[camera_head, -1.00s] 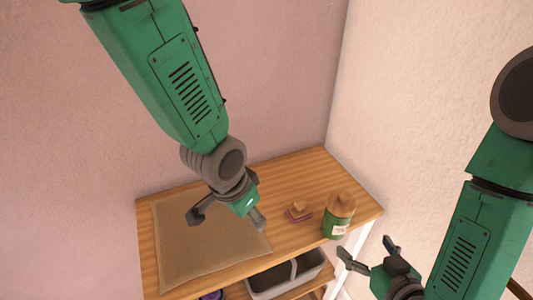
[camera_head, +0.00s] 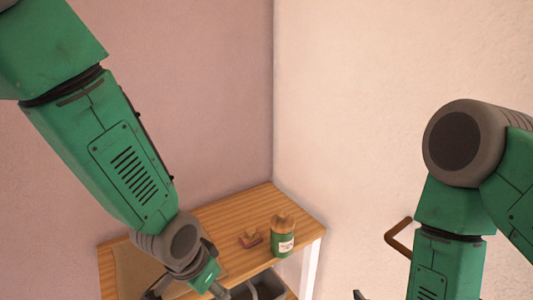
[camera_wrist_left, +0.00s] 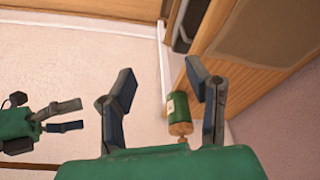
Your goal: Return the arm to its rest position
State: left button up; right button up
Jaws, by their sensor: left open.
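My left arm comes down from the upper left in the head view. Its gripper (camera_head: 188,290) is at the bottom edge, over the front part of the wooden table (camera_head: 232,210) near the mat, partly cut off. In the left wrist view the left gripper (camera_wrist_left: 163,78) has its fingers wide apart with nothing held. My right arm is at the right in the head view, with only a fingertip showing at the bottom edge. The left wrist view shows the right gripper (camera_wrist_left: 68,116) empty, its fingers apart.
A brown mat (camera_head: 135,270) lies at the left. A grey bin (camera_head: 268,286) sits below the tabletop. Walls meet behind. A bent brown bar (camera_head: 398,240) is at the right.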

pick_arm(q)
jog(key=s+a+f+n+g+y+b, duration=0.1)
jog(key=s+a+f+n+b, duration=0.2)
jog(key=s+a+f, duration=0.5)
jog(key=s+a+f+n+b, duration=0.3)
jog(key=s+a+f+b, duration=0.2)
jog(key=s+a+f, duration=0.4)
jog(key=shift+s+a+f+g+y, duration=0.2)
jog(key=shift+s+f+g+y, duration=0.2)
jog(key=shift+s+f, duration=2.95)
pick_arm(e)
jog(key=s+d+f+m+g+h, duration=0.1)
jog(key=s+d+f+g+h, duration=0.1)
jog(key=s+d+f+g, duration=0.4)
jog(key=s+d+f+m+g+h, duration=0.2)
jog(key=s+d+f+g, duration=0.4)
jog(key=s+f, duration=0.8)
jog(key=shift+s+d+f+m+h, duration=0.15)
jog(key=shift+s+d+m+h, duration=0.2)
jog(key=shift+s+d, duration=0.35)
pick_arm(q)
jog(key=shift+w+f, duration=0.85)
jog(key=shift+w, duration=0.05)
pick_arm(e)
jog(key=shift+w+d, duration=0.1)
jog(key=shift+w, duration=0.1)
